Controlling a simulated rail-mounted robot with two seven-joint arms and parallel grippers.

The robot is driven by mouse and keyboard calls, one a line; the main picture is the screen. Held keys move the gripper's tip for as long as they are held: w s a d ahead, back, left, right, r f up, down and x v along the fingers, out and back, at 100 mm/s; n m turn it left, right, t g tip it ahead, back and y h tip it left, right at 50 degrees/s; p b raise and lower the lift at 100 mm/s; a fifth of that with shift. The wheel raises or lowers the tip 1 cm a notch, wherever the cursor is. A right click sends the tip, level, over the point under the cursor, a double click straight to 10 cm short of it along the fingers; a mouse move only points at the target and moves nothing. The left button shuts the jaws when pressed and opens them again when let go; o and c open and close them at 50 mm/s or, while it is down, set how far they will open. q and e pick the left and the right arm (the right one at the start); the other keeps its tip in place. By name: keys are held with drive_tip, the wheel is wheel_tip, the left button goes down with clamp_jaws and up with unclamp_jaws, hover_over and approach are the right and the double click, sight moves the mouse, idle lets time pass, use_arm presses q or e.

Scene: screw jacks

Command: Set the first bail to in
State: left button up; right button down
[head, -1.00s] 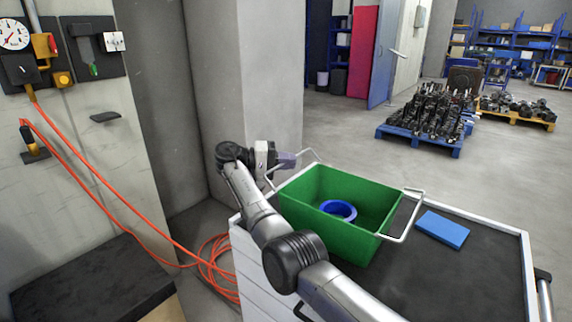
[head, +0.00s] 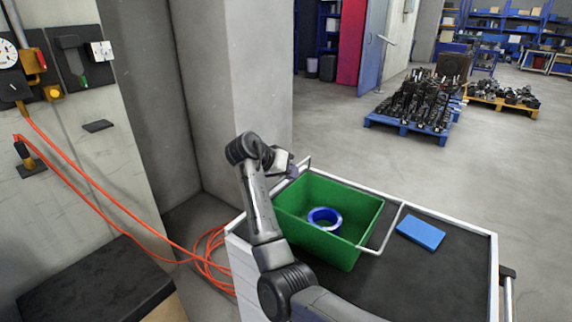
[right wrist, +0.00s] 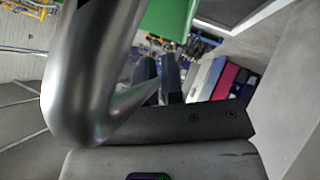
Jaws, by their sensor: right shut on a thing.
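The green crate (head: 345,250) stands on the cart and has two metal wire bails. The left bail (head: 305,163) rises at the crate's left end. The right bail (head: 391,236) leans outward past the crate's right end. No label shows which one is first. My right gripper (head: 291,171) is at the left bail, shut on it. In the right wrist view the bail's thick bent tube (right wrist: 92,70) fills the left foreground and runs toward the dark fingers (right wrist: 160,78). The grip itself is partly hidden. My left gripper is out of view.
A blue ring (head: 324,219) lies inside the crate. A blue block (head: 420,234) lies on the dark cart top (head: 440,280), which has free room around it. A concrete pillar and orange hose (head: 110,208) are to the left.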

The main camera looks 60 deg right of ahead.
drive_tip(key=s+f+m+t+h+p, duration=0.1)
drive_tip(key=s+f+m+t+p, duration=0.3)
drive_tip(key=t, duration=0.9)
drive_tip(key=shift+s+a+f+m+h, duration=0.15)
drive_tip(key=shift+s+f+m+h, duration=0.2)
drive_tip(key=shift+m, duration=1.25)
drive_tip(key=shift+f, duration=0.15)
drive_tip(key=c, duration=1.3)
unclamp_jaws()
drive_tip(key=shift+o, duration=0.3)
